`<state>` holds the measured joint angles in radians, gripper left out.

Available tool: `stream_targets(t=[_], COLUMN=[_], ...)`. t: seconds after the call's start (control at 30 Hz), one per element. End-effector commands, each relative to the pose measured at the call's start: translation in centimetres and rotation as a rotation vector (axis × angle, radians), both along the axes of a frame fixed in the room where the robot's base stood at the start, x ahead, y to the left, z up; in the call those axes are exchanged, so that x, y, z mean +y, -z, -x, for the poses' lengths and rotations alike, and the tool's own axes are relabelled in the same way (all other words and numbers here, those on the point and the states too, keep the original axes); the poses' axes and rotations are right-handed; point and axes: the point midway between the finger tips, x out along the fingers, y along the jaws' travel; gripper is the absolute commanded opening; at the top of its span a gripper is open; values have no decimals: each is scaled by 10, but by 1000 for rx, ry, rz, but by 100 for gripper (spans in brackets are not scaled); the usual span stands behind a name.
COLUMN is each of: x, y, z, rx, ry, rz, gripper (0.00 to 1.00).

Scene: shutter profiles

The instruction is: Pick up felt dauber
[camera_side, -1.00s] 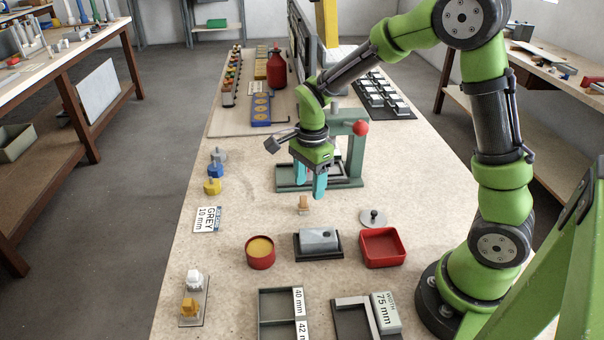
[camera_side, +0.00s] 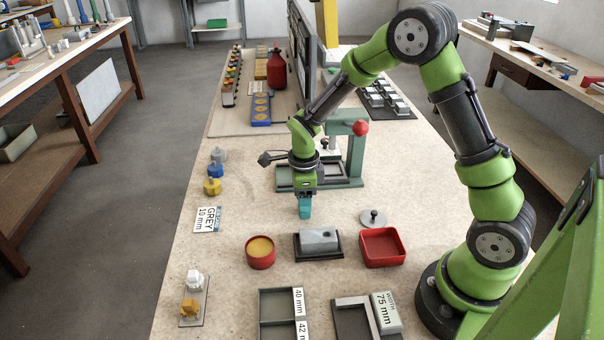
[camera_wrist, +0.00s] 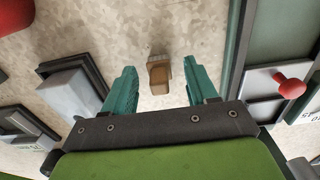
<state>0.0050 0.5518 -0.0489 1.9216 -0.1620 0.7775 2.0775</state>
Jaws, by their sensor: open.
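The felt dauber is a small piece with a tan wooden body (camera_wrist: 159,76) and a lighter edge. In the wrist view it stands on the bench between my two teal fingers, a little beyond their tips, touching neither. My gripper (camera_wrist: 158,88) is open and empty. In the side view my gripper (camera_side: 305,212) points down at the bench, in front of the green press frame, and hides the dauber.
Near my gripper are a red round tub (camera_side: 260,262) with yellow contents, a grey block on a dark base (camera_side: 319,255), a red square tray (camera_side: 401,262) and a metal disc with a knob (camera_side: 373,223). The green press frame (camera_side: 355,160) stands close behind.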

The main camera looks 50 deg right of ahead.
Motion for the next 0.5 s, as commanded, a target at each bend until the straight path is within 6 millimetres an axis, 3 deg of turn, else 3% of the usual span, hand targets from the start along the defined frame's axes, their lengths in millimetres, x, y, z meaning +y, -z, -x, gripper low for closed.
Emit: stream_targets(t=[0.23, 0.5], x=[0, 0], y=[2, 2], z=[0, 0], rx=[1, 0], ry=[0, -1], rz=[-1, 0], gripper=[57, 18])
